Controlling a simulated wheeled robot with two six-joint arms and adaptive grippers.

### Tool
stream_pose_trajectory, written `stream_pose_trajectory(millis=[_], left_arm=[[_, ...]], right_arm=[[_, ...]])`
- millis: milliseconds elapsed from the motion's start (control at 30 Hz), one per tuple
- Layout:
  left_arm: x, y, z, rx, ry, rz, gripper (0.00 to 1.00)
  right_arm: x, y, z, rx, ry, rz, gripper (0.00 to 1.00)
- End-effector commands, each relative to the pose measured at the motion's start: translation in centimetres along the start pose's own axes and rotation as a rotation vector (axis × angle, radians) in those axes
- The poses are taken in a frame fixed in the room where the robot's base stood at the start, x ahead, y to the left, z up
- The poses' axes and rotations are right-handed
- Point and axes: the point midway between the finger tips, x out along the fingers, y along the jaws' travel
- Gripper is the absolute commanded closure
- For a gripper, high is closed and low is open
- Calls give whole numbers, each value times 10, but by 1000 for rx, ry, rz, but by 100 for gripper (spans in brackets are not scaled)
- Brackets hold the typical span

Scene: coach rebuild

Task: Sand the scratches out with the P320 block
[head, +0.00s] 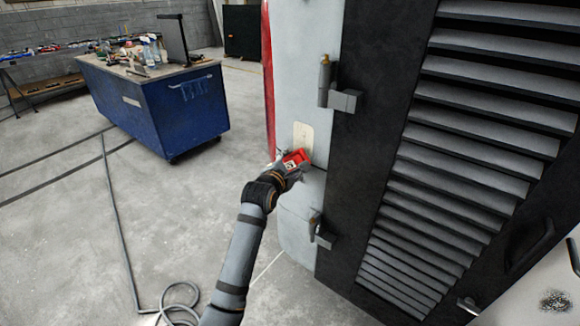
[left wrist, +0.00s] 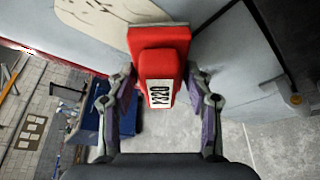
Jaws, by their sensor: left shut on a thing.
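My left gripper (head: 290,164) is shut on a red sanding block (head: 297,158) at the pale coach panel. In the left wrist view the block (left wrist: 159,42) sits between the two fingers (left wrist: 160,88), with a white label ending in "20"; its first character is unclear. A cream patch (head: 303,134) lies on the panel just above the block. In the left wrist view the patch (left wrist: 90,14) shows thin dark scratches. The block's far face is at the patch's lower edge; I cannot tell whether it touches. My right gripper is not in view.
Grey hinges (head: 341,100) stick out to the right of the patch, beside a black louvred door (head: 450,120). A blue workbench (head: 170,105) with bottles and tools stands back left. A hose (head: 180,300) lies on otherwise open floor.

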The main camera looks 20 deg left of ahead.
Motion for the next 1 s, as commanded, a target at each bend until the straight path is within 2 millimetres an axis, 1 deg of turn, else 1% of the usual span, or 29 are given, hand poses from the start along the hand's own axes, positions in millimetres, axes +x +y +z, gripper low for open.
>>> stream_pose_trajectory(millis=[367, 1000], left_arm=[[0, 1, 1, 0, -1, 1, 74], [12, 0, 5, -1, -1, 1, 74]], right_arm=[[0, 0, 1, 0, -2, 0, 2], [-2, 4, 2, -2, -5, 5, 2]])
